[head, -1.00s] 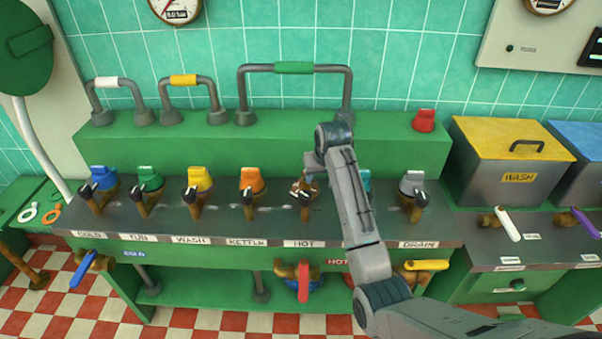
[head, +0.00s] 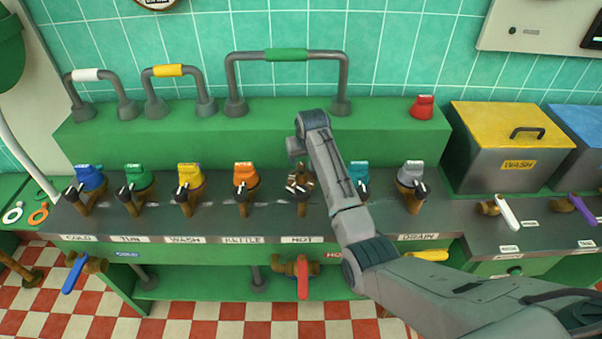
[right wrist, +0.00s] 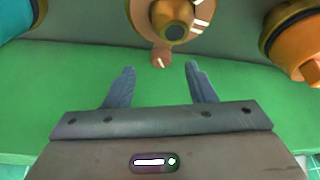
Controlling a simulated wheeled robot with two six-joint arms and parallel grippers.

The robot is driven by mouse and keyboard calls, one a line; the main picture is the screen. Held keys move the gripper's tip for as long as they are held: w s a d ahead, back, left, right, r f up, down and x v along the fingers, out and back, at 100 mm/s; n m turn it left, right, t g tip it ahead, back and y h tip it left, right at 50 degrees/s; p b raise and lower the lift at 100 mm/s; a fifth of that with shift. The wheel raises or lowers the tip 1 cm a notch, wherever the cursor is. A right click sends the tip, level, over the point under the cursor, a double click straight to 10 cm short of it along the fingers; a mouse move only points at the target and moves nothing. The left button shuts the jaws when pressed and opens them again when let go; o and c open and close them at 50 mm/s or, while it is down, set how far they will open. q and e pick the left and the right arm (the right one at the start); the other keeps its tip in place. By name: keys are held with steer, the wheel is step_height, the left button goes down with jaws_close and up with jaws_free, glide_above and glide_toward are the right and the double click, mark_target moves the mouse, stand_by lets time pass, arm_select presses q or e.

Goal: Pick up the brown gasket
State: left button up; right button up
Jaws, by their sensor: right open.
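A brown ring with white stripes (head: 300,181), which looks like the brown gasket, sits on the capless tap above the HOT label. In the right wrist view, part of this striped brown ring (right wrist: 204,12) shows at the top edge, around a copper stem with a dark end (right wrist: 174,22). My right gripper (head: 295,150) is over the green ledge, just behind the HOT tap. Its two fingers (right wrist: 160,84) are apart with nothing between them. A small round copper piece (right wrist: 160,58) shows just beyond the fingertips. My left gripper is not in view.
The orange tap (head: 245,178) and teal tap (head: 360,175) flank the HOT tap. A tall pipe handle (head: 287,55) stands on the ledge behind. A red cap (head: 422,107) stands at the ledge's right. White (head: 12,215) and orange rings (head: 38,215) lie far left.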

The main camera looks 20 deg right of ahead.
mark_target(301, 164)
steer(key=shift+x, duration=0.95)
steer(key=shift+w+f+p, duration=0.25)
steer(key=shift+f+p, duration=0.05)
steer(key=shift+f, duration=0.25)
steer(key=shift+c, duration=0.7)
steer(key=c, duration=0.9)
arm_select(q)
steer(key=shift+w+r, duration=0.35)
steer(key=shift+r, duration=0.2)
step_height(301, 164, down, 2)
steer(key=b, duration=0.2)
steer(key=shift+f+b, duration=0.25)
steer(key=shift+b, duration=0.05)
arm_select(e)
step_height(301, 164, up, 10)
steer(key=shift+r, duration=0.1)
